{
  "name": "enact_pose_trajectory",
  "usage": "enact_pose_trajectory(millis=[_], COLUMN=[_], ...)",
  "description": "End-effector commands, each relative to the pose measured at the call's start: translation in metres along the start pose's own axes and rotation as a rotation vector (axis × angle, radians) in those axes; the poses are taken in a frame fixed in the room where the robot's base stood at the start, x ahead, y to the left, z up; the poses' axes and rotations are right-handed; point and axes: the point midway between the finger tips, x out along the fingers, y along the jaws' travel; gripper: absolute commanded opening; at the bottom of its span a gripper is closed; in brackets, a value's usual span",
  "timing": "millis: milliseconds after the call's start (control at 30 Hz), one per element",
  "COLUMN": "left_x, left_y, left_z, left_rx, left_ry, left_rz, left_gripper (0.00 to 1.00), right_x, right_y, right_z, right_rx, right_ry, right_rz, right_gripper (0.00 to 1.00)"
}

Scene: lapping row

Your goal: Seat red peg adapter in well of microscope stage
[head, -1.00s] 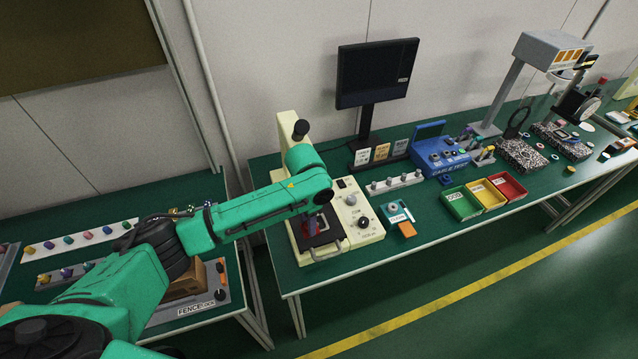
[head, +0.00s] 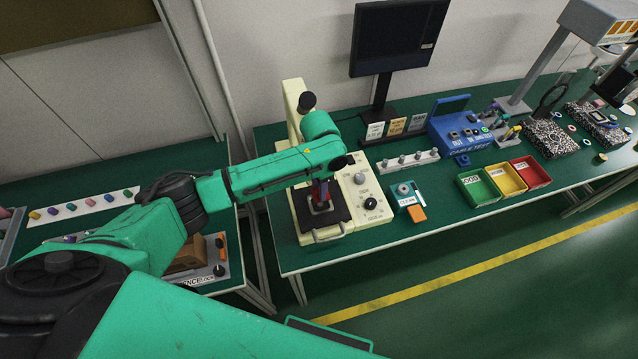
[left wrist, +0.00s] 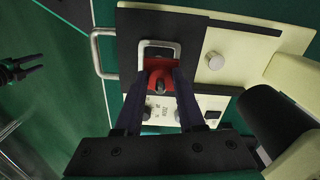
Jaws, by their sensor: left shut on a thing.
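My left gripper (left wrist: 162,92) is shut on the red peg adapter (left wrist: 159,72). In the head view the left gripper (head: 321,192) is over the stage (head: 338,214), partly hidden by my wrist. My right gripper (left wrist: 32,69) shows at the left of the left wrist view, fingers apart, away from the stage.
The cream microscope (head: 293,100) has a dark-tipped column behind my wrist and a knobbed panel (head: 370,190) at right. A metal handle (head: 328,235) lies at its front. A teal box (head: 407,192), a grey knobbed rail (head: 408,161) and coloured bins (head: 480,188) stand further right.

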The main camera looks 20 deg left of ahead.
Motion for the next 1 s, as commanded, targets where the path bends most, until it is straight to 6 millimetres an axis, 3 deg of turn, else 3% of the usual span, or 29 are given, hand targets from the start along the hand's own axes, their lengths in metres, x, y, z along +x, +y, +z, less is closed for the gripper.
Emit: enact_pose_trajectory(millis=[100,267,1000], left_x=[0.018,0.028,0.026], left_y=[0.001,0.001,0.0], left_z=[0.0,0.0,0.0], left_rx=[0.0,0.0,-0.001], left_ry=[0.0,0.001,0.001], left_rz=[0.001,0.001,0.0], left_gripper=[0.0,0.0,0.0], right_x=[0.012,0.016,0.007], right_y=[0.001,0.0,0.002], right_z=[0.003,0.018,0.017], right_rx=[0.0,0.0,0.0], right_ry=[-0.004,-0.025,-0.027], right_rz=[0.001,0.0,0.002], right_gripper=[0.5,0.5,0.5])
